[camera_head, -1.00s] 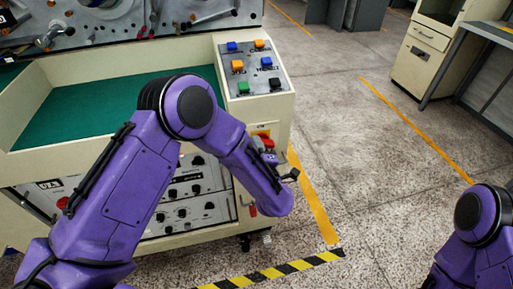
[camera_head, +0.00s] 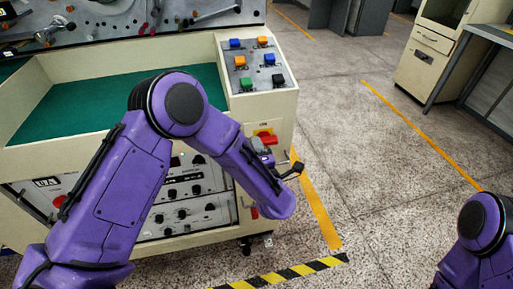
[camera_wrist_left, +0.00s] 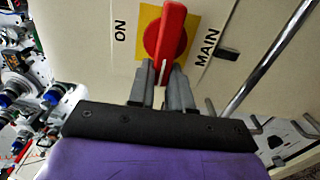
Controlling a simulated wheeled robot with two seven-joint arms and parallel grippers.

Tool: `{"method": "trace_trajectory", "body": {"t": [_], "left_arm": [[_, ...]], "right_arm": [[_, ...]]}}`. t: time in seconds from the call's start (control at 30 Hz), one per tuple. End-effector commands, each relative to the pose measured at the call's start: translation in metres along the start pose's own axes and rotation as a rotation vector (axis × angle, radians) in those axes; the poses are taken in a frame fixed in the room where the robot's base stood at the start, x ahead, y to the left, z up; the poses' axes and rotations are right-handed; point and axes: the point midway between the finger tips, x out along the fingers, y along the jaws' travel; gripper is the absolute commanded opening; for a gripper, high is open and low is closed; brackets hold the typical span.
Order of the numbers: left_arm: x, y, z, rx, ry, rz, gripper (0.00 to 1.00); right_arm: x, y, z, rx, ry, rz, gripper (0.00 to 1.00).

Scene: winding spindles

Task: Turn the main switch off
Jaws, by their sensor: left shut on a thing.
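The main switch (camera_wrist_left: 168,35) is a red rotary handle on a yellow plate, on the cream side face of the machine. In the left wrist view its handle stands nearly upright, leaning slightly, with a white line at its lower end. The label ON is to its left and MAIN to its right. In the head view the switch (camera_head: 267,139) shows just past my left forearm. My left gripper (camera_wrist_left: 163,84) is shut on the lower end of the handle, one finger on each side. My right gripper is out of view.
A control panel (camera_head: 255,66) with several coloured buttons sits on top of the machine, near the switch. A metal rod (camera_wrist_left: 268,58) runs beside the switch in the left wrist view. The floor (camera_head: 370,190) to the right is open, with yellow lines.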

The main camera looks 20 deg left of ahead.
Motion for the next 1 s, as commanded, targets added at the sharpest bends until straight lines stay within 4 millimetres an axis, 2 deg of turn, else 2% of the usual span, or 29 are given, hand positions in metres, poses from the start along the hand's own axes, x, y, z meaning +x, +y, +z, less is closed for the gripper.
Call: {"method": "trace_trajectory", "body": {"t": [0.23, 0.27, 0.3, 0.33, 0.67, 0.77, 1.0], "left_arm": [[-0.001, -0.002, -0.001, 0.001, 0.001, -0.004, 0.0], [-0.001, -0.002, -0.001, 0.001, 0.001, -0.004, 0.29], [-0.001, -0.002, -0.001, 0.001, 0.0, -0.004, 0.42], [-0.001, -0.002, -0.001, 0.001, 0.0, -0.004, 0.45], [-0.006, -0.001, 0.001, 0.001, -0.002, -0.002, 0.45], [-0.023, -0.002, 0.001, 0.001, -0.005, -0.001, 0.45], [-0.081, -0.002, 0.0, 0.003, -0.004, -0.001, 0.45]], "right_arm": [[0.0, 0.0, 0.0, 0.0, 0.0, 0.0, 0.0], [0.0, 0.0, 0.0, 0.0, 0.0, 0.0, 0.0], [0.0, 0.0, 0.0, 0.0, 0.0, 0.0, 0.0], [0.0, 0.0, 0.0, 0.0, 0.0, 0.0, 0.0], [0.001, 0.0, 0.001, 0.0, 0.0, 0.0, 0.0], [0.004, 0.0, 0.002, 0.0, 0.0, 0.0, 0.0], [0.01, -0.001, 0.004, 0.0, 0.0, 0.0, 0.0]]}}
